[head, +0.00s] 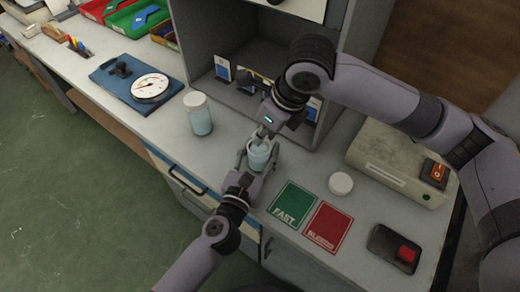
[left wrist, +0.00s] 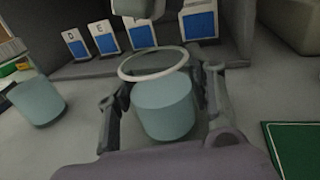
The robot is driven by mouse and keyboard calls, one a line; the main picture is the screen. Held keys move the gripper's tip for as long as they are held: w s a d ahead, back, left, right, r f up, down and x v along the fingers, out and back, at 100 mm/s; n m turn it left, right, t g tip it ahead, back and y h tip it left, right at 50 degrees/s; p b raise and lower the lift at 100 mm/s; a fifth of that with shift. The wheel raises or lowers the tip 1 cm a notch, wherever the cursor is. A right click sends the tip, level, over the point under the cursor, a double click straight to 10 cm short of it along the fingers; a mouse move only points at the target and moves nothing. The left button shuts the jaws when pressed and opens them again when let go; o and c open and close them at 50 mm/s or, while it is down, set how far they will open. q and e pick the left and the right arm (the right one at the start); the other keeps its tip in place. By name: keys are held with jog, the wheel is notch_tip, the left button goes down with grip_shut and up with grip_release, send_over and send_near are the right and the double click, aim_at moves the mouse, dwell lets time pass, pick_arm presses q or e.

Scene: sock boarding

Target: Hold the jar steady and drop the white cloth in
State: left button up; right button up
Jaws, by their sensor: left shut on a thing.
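The open clear jar (head: 259,156) holds pale blue liquid and stands upright on the bench. My left gripper (head: 256,160) is shut around it, with a finger on each side. In the left wrist view the jar's round rim and the blue liquid (left wrist: 165,106) show between the fingers. My right gripper (head: 264,131) points down just above the jar's mouth; its fingertips are too small and covered to tell open from shut. Part of it shows at the top of the left wrist view (left wrist: 138,8). I cannot make out the white cloth in either view.
A lidded jar (head: 200,116) stands to the left. A white lid (head: 340,183) lies right of the jar. Green FAST (head: 292,203) and red BLEEDS (head: 328,227) cards lie in front. A switch box (head: 395,163), a red-button box (head: 394,248) and a blue dial scale (head: 112,82) are nearby.

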jog(key=shift+f, duration=0.4)
jog(key=o, duration=0.7)
jog(key=shift+o, duration=0.2)
jog(key=v, duration=1.2)
